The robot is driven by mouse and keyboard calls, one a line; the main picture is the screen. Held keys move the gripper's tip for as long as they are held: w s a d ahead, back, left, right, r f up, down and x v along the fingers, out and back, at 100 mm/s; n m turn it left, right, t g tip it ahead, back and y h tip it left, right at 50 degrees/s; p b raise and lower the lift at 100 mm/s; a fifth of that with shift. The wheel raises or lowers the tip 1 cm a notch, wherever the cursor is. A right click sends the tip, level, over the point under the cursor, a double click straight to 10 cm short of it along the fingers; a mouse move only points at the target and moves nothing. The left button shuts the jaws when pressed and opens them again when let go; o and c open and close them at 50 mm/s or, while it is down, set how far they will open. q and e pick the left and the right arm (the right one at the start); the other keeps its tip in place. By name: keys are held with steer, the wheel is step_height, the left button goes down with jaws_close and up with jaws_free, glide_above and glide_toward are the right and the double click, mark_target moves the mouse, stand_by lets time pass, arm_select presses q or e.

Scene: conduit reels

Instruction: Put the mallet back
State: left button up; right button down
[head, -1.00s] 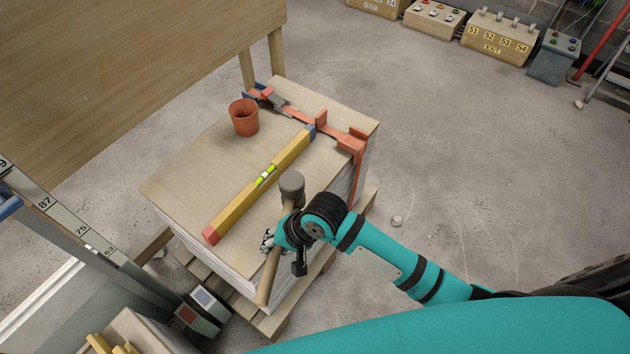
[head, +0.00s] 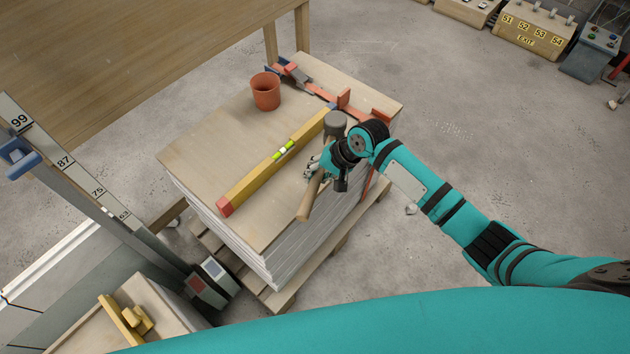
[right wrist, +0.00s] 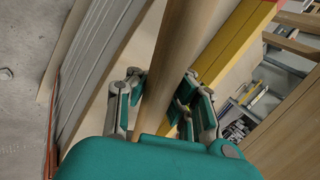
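The mallet, with a dark grey head (head: 335,122) and a wooden handle (head: 305,205), is held over the right part of the board stack. My right gripper (head: 317,170) is shut around the handle below the head. In the right wrist view the handle (right wrist: 175,60) runs between the fingers (right wrist: 160,105), which partly hide it. The head points away toward the far side of the stack. Whether the mallet touches the boards cannot be told. My left gripper is not in view.
The board stack (head: 190,157) carries a yellow level (head: 258,175), a terracotta pot (head: 265,92) and an orange clamp (head: 345,98). A wooden table (head: 130,60) stands at upper left. A numbered measuring staff (head: 65,160) is at left. Floor at right is mostly clear.

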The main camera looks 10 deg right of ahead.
steer(key=shift+f, duration=1.6)
steer(key=c, duration=2)
jaws_free()
steer(key=shift+s+f, duration=0.1)
steer(key=o, duration=0.6)
